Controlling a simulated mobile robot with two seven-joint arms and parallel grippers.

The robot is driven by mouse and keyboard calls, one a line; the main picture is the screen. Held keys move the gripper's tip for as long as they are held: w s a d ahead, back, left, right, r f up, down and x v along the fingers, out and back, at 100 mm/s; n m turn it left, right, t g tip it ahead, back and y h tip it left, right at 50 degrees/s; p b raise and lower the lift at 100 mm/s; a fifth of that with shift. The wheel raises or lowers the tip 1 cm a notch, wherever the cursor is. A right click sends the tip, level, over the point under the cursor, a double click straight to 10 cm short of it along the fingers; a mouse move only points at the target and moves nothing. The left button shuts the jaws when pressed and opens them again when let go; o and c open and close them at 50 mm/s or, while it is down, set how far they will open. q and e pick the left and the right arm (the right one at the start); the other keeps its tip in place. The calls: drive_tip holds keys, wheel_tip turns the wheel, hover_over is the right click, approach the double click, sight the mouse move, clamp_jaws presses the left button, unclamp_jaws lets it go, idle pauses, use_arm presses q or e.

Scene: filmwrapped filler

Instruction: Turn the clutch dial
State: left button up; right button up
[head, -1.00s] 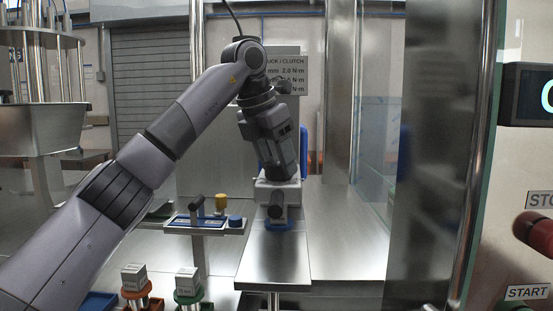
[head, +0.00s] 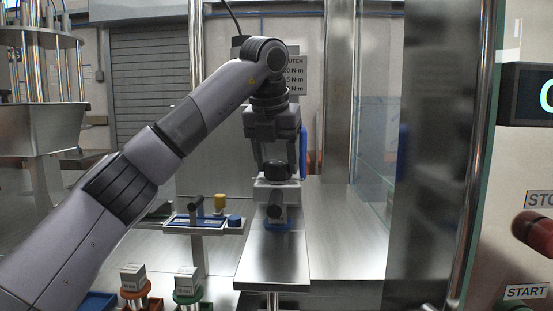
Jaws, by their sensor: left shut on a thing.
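My left arm comes in from the left, and my left gripper (head: 278,160) points down over a pale metal block unit (head: 264,191) on the steel worktop. The gripper is shut on a dark round dial (head: 277,171) on top of that unit, which I take to be the clutch dial. The fingers hide part of the dial, and its markings cannot be read. A dark knob-like part (head: 276,212) sticks out of the unit's front, above a blue base (head: 278,226). My right gripper is not in view.
A chuck/clutch torque sign (head: 297,74) hangs behind, partly covered by my arm. Glass panels (head: 376,140) and a red stop button (head: 533,230) are at right. The worktop right of the unit is clear.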

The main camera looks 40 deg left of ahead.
use_arm(q)
drive_tip(key=shift+n+y, duration=0.3)
drive_tip(key=shift+n, duration=0.4)
drive_tip(key=o, duration=1)
drive_tip(key=shift+o, duration=0.2)
drive_tip(key=v, duration=0.7)
drive_tip(key=shift+r, duration=0.15)
